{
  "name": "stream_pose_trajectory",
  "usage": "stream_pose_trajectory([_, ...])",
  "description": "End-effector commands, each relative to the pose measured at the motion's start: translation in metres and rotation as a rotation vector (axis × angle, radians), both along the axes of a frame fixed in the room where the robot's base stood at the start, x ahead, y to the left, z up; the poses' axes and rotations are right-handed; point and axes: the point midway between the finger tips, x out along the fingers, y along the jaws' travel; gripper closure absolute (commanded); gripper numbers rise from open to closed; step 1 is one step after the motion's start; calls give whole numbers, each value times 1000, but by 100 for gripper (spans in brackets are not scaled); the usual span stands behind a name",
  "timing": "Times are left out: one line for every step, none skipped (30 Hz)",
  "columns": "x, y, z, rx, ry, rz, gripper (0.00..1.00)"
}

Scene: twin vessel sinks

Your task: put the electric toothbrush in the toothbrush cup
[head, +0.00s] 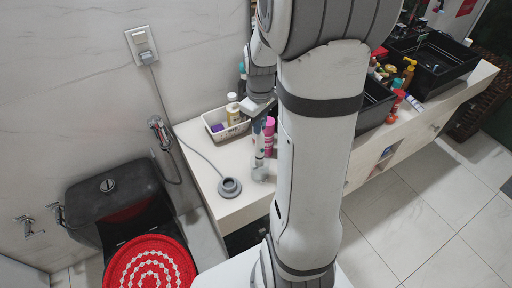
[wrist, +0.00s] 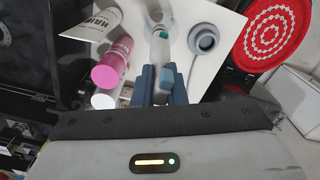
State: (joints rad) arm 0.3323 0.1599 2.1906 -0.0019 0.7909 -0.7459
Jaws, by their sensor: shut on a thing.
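My gripper (head: 258,125), with blue fingers in the wrist view (wrist: 161,82), is shut on the electric toothbrush. The white and teal toothbrush (wrist: 163,48) runs out from between the fingers in the wrist view. In the head view the toothbrush (head: 257,146) points down, roughly upright, toward a pale translucent cup (head: 261,172) near the counter's front left end. The cup also shows faintly in the wrist view (wrist: 158,17), beyond the toothbrush. Toothbrush and cup overlap in both views, so I cannot tell whether the lower end is inside the rim.
A grey round charging base (head: 229,187) with a cord stands left of the cup. A pink can (head: 269,138) stands close behind it. A white basket (head: 219,124) of bottles is at the back. My arm hides part of the counter (head: 207,170).

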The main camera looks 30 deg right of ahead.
Motion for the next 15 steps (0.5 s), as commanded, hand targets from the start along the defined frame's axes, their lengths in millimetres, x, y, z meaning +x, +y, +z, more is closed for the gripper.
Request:
stream_pose_trajectory([0, 1, -9, 1, 4, 2, 100])
stream_pose_trajectory([0, 1, -13, 1, 3, 2, 100])
stream_pose_trajectory([0, 1, -18, 1, 3, 3, 100])
stream_pose_trajectory([0, 1, -20, 1, 1, 3, 100])
stream_pose_trajectory([0, 1, -22, 1, 1, 4, 100])
stream_pose_trajectory([1, 2, -26, 0, 0, 4, 100])
stream_pose_trajectory([0, 2, -29, 0, 2, 4, 100])
stream_pose_trajectory([0, 2, -33, 1, 3, 4, 100])
stream_pose_trajectory([0, 2, -39, 1, 3, 5, 100])
stream_pose_trajectory([0, 2, -44, 1, 3, 5, 100])
stream_pose_trajectory([0, 2, -48, 1, 3, 5, 100])
stream_pose_trajectory([0, 2, -53, 1, 3, 5, 100])
stream_pose_trajectory([0, 2, -56, 1, 1, 5, 100])
stream_pose_trajectory([0, 2, -59, 0, 2, 5, 100])
stream_pose_trajectory([1, 2, -61, 1, 1, 5, 100])
